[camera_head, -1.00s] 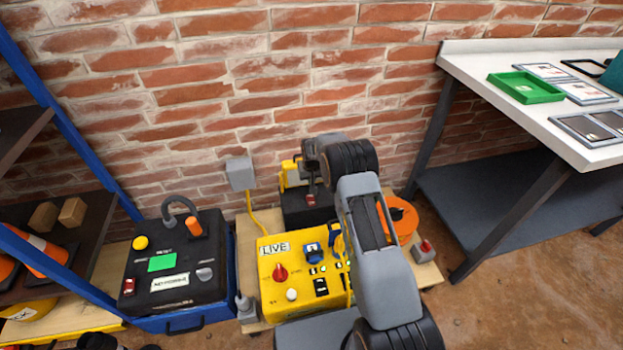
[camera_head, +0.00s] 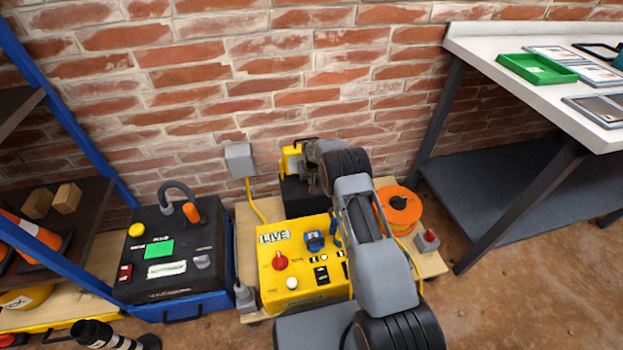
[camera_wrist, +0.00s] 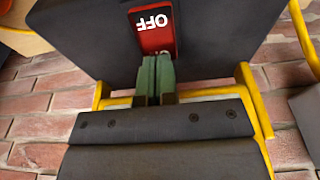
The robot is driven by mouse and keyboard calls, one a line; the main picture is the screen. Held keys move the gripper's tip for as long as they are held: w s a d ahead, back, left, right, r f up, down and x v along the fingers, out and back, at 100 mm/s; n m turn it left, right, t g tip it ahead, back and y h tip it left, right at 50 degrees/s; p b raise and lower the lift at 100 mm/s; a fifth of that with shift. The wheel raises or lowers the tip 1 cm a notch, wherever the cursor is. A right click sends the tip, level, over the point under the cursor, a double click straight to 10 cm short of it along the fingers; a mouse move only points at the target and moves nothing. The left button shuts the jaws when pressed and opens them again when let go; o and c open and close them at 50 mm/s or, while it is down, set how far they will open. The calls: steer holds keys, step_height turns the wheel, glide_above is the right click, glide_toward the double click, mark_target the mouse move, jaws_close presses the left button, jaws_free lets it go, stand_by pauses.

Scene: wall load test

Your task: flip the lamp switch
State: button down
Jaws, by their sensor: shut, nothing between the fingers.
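The lamp switch (camera_wrist: 153,30) is a red rocker plate marked OFF, upside down in the wrist view, set in a dark housing (camera_wrist: 215,35) with a yellow tube frame (camera_wrist: 255,100). My gripper (camera_wrist: 157,62) has its two green fingers shut together and empty. Their tips are at the edge of the red switch and overlap it in the picture; I cannot tell whether they touch. In the head view the yellow and black lamp (camera_head: 292,160) stands against the wall behind my arm, which hides my fingertips and the switch.
A yellow LIVE panel box (camera_head: 290,258) stands in front of the lamp. A black case (camera_head: 175,245) is at left, beside a blue shelf (camera_head: 85,130). An orange reel (camera_head: 398,210) is right of my arm. A white-topped bench (camera_head: 490,50) is at right.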

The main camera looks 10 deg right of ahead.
steer(key=shift+w+a+f+b, duration=0.1)
steer(key=shift+f+b, duration=0.5)
steer(key=shift+r, duration=0.3)
steer(key=shift+d+p, duration=0.2)
steer(key=shift+p, duration=0.1)
steer(key=shift+s+r+p, duration=0.25)
steer(key=shift+s+p, duration=0.5)
steer(key=shift+p, duration=0.1)
steer(key=shift+a, duration=0.1)
step_height(320, 180, up, 14)
steer(key=s+p, duration=0.2)
steer(key=p, duration=0.4)
steer(key=shift+s, duration=0.3)
steer(key=shift+f, duration=0.1)
